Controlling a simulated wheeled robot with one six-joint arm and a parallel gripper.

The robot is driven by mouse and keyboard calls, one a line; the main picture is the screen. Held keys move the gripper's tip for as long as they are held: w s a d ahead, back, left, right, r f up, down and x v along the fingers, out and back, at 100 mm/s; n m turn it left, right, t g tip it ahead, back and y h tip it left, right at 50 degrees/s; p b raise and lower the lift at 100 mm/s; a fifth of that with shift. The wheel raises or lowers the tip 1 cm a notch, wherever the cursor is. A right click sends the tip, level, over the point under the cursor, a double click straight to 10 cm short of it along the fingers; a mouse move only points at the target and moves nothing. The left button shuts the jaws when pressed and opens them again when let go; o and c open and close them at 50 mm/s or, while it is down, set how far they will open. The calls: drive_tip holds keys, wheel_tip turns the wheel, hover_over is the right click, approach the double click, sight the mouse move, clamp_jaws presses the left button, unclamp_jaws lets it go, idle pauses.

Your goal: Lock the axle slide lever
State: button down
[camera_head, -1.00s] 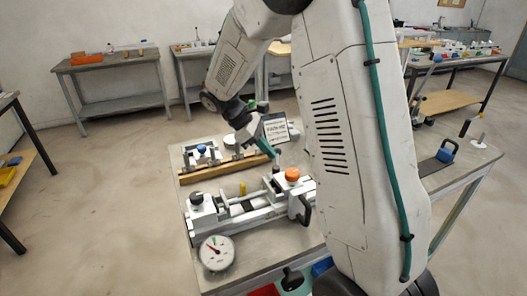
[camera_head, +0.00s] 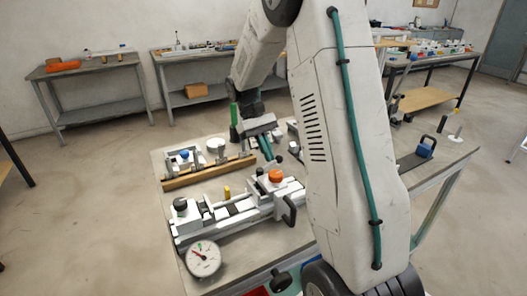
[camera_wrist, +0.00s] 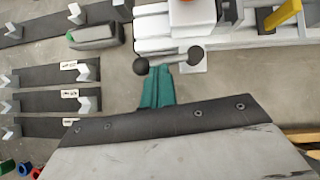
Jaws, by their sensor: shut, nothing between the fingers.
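My gripper (camera_wrist: 158,76) shows teal fingers pressed together with nothing between them. In the head view my gripper (camera_head: 269,158) points down behind the orange knob (camera_head: 275,175) of the white jig (camera_head: 232,208). The lever is too small there to make out clearly. The wrist view also shows the knob's orange edge (camera_wrist: 192,10).
A round dial gauge (camera_head: 204,258) lies at the table's front left. A wooden-edged fixture (camera_head: 208,172) stands behind the jig. The wrist view shows dark strips with grey brackets (camera_wrist: 88,104) at left. A blue-handled block (camera_head: 424,148) sits on the right.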

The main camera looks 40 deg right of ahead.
drive_tip(key=shift+s+d+m+y, duration=0.1)
drive_tip(key=shift+s+m+y, duration=0.25)
drive_tip(key=shift+m, duration=0.35)
drive_tip(key=w+f+v, duration=0.1)
drive_tip(key=w+v, duration=0.1)
drive_tip(key=v, duration=1.1)
drive_tip(key=shift+f, duration=0.25)
